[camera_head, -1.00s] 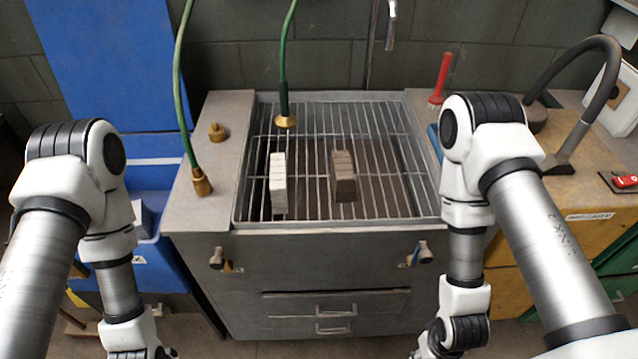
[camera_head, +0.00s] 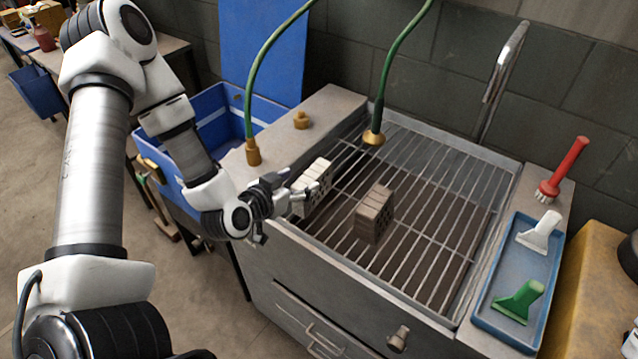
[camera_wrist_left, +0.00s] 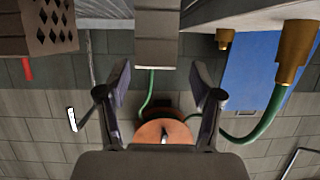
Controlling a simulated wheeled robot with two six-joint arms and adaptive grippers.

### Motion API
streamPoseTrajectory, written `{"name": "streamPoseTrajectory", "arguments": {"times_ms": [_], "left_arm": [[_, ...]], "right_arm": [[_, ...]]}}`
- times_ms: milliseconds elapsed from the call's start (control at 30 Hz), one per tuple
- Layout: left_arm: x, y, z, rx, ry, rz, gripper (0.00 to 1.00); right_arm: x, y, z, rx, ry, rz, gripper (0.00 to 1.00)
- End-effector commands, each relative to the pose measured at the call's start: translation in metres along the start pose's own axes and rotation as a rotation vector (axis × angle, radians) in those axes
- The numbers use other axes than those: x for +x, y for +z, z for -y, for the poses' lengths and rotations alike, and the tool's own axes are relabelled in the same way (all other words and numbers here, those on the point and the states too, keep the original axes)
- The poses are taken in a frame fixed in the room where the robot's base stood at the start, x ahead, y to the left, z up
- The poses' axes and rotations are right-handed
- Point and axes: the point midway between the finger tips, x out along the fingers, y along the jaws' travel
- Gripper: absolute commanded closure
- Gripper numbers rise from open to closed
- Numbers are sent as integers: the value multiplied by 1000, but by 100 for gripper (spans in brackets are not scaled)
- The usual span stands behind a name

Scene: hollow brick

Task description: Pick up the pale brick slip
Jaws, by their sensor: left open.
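The pale brick slip (camera_head: 314,186) sits on the wire grid of the sink, near its left front edge. A brown perforated brick (camera_head: 374,215) stands on the grid to the right. My right gripper is out of view.
The metal grid (camera_head: 440,200) is free to the right. Two green hoses with brass ends (camera_head: 253,152) (camera_head: 373,138) hang close by. A brass knob (camera_head: 301,120) is on the left ledge. A blue tray (camera_head: 490,308) with scrapers and a red brush (camera_head: 564,170) lie right.

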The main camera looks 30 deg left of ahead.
Motion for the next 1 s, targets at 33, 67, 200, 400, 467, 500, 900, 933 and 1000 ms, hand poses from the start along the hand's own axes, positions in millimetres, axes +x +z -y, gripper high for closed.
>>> {"name": "streamPoseTrajectory", "arguments": {"times_ms": [33,67,200,400,467,500,900,933,1000], "left_arm": [[6,1,-1,5,2,1,34],[8,0,-1,4,2,1,34],[28,-5,-5,8,3,3,34],[55,-4,-6,0,1,4,34],[57,-4,-6,-1,1,4,34],[57,-4,-6,-2,1,4,34],[56,-4,-6,-2,1,4,100],[56,-4,-6,-2,1,4,100],[56,-4,-6,-2,1,5,100]], "right_arm": [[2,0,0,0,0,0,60],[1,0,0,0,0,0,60],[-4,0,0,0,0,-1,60],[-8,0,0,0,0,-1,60],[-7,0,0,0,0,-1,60],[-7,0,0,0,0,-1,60],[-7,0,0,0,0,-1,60],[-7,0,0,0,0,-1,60],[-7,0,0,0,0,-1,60]]}}
